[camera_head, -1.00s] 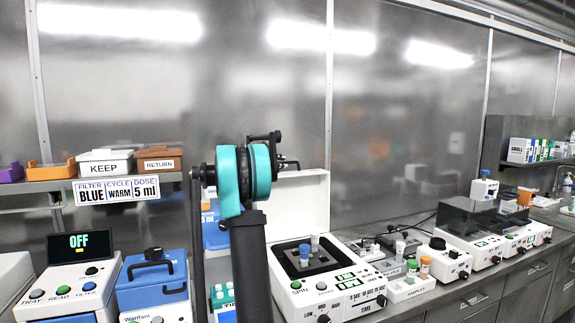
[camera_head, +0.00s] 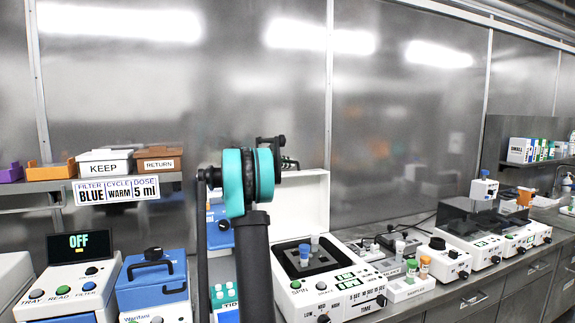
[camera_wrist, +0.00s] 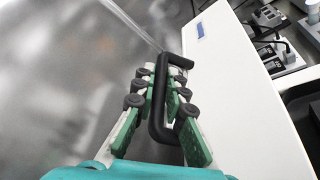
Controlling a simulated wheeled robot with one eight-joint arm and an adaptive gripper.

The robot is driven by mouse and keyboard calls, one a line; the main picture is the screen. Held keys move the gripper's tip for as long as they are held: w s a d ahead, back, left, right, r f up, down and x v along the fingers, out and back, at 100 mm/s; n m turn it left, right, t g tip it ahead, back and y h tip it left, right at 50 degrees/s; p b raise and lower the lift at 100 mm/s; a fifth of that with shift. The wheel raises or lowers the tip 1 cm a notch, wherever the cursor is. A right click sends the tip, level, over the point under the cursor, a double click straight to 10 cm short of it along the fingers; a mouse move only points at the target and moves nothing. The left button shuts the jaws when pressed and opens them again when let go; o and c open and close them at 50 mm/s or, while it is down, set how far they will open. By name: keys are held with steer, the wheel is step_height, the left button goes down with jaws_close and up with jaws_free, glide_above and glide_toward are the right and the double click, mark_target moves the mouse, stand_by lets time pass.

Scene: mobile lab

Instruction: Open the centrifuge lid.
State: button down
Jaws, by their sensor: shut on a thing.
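The centrifuge (camera_head: 342,284) is the white device right of my arm in the head view, with a dark square well and several buttons. Its white lid (camera_head: 308,207) stands raised, roughly upright, at the back of the body. My arm covers the lid's left part. In the wrist view, the lid (camera_wrist: 228,95) fills the middle right, with a black bar handle (camera_wrist: 157,122) on its outer face. My gripper (camera_wrist: 166,78), with green-padded fingers, is shut on this handle. In the head view the fingers are mostly hidden behind my arm.
Two capped tubes (camera_head: 309,247) stand in the centrifuge well. A sample rack (camera_head: 408,287) and other devices line the bench to the right. A blue box (camera_head: 152,283) and a device showing OFF (camera_head: 75,285) stand left. A steel wall (camera_head: 400,120) rises behind.

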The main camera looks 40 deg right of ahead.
mark_target(292, 174)
steer(key=shift+s, duration=0.1)
steer(key=s, duration=0.2)
steer(key=s+a+r, duration=0.1)
steer(key=s, duration=0.2)
steer(key=shift+s+a+r, duration=0.15)
steer(key=shift+s+a, duration=0.1)
steer(key=shift+s, duration=0.05)
steer(key=c, duration=1.9)
jaws_free()
steer(key=shift+o, duration=0.2)
steer(key=shift+a, duration=0.1)
steer(key=v, duration=1.1)
steer(key=shift+a, duration=0.4)
steer(key=shift+r, duration=0.1)
